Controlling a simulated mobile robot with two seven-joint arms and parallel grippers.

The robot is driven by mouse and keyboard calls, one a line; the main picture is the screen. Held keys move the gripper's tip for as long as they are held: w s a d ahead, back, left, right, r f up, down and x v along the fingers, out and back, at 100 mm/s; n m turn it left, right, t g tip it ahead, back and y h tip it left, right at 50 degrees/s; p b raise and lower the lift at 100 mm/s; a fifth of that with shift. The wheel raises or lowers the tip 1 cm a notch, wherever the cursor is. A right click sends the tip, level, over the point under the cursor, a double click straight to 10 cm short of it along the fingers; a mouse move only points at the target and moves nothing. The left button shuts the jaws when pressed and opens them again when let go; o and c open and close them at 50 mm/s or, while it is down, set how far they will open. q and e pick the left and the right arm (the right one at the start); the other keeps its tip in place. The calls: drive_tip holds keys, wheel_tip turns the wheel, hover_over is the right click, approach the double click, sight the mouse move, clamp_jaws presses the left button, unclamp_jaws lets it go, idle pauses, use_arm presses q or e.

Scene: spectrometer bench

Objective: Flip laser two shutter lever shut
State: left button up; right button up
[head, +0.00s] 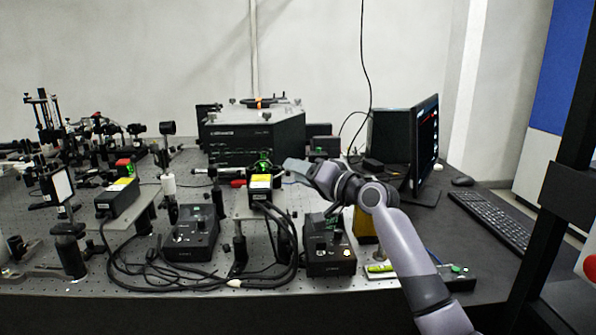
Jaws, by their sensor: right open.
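Two black laser heads with yellow labels stand on raised plates, one in the middle (261,190) and one at the left (117,198). Their numbers are too small to read here. Green light shows at the far end of the middle laser head, and a red and green part (124,167) sits behind the left one. A shutter lever cannot be made out clearly on either. My right gripper (293,169) is open, just right of the middle laser head's far end in the picture. Its fingers are small, and whether they touch anything cannot be told. My left gripper is out of view.
Two black control boxes (193,237) (330,252) stand at the bench front, with looped black cables between them. A large black spectrometer (250,137) stands behind. A monitor (424,145) and keyboard (487,213) are at the right. Optics crowd the left.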

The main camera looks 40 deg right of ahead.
drive_tip(key=shift+w+a, duration=0.1)
drive_tip(key=shift+w, duration=0.25)
clamp_jaws()
drive_tip(key=a+r+n+g+h+p, duration=0.1)
drive_tip(key=n+g+p, duration=0.1)
drive_tip(key=p, duration=0.1)
drive_tip(key=w+a+r+n+g+h+p, duration=0.1)
drive_tip(key=g+p, duration=0.1)
drive_tip(key=p, duration=0.1)
drive_tip(key=w+a+r+n+g+h+p, duration=0.1)
drive_tip(key=r+n+p, duration=0.1)
drive_tip(key=p, duration=0.1)
drive_tip(key=shift+w+a+r+n+g+h+p, duration=0.1)
drive_tip(key=shift+a+n+g+h+p, duration=0.1)
drive_tip(key=shift+n+g+h+p, duration=0.15)
drive_tip(key=shift+w+a+r+n+g+h, duration=0.1)
drive_tip(key=shift+w+a+n+g+h, duration=0.25)
drive_tip(key=shift+a+n+g+h, duration=0.3)
idle(0.3)
